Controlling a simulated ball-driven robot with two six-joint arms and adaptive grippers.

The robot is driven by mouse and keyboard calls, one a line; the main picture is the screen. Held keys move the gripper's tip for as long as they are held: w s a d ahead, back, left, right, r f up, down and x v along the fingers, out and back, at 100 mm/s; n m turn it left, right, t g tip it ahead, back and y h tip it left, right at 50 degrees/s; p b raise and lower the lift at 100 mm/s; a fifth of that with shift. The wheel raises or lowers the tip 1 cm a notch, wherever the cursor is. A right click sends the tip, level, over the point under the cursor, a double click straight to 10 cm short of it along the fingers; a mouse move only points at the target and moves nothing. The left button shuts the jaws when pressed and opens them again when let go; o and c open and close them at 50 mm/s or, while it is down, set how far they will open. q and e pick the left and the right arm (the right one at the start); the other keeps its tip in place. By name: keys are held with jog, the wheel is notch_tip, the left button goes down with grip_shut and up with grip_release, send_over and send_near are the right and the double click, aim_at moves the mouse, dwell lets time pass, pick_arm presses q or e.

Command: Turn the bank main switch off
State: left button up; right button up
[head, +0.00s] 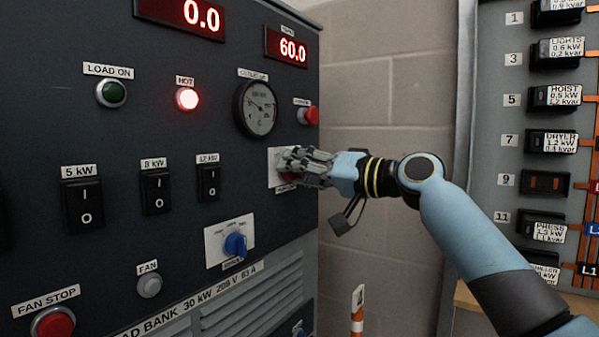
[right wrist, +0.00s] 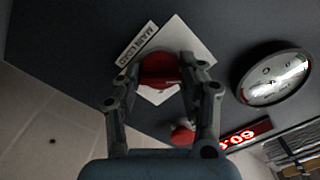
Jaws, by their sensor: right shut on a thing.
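The main switch is a red rotary knob (right wrist: 160,70) on a white square plate (right wrist: 197,38), beside a label that seems to read MAIN LOAD. In the head view the plate (head: 274,182) is near the right edge of the dark load bank panel, and my fingers hide most of the knob. My right gripper (head: 287,161) reaches in from the right and is shut on the red knob. In the right wrist view its fingers (right wrist: 158,66) lie on either side of the knob. My left gripper is not in view.
A round gauge (head: 256,108) and a small red button or lamp (head: 309,116) sit close above the knob. A dark padlock-like tag (head: 344,220) hangs below my wrist. A lit red lamp (head: 187,98) is marked HOT. A breaker panel (head: 490,190) stands at right.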

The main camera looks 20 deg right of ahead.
jog(key=o, duration=1.2)
jog(key=shift+s, duration=0.1)
jog(key=shift+v, duration=5.95)
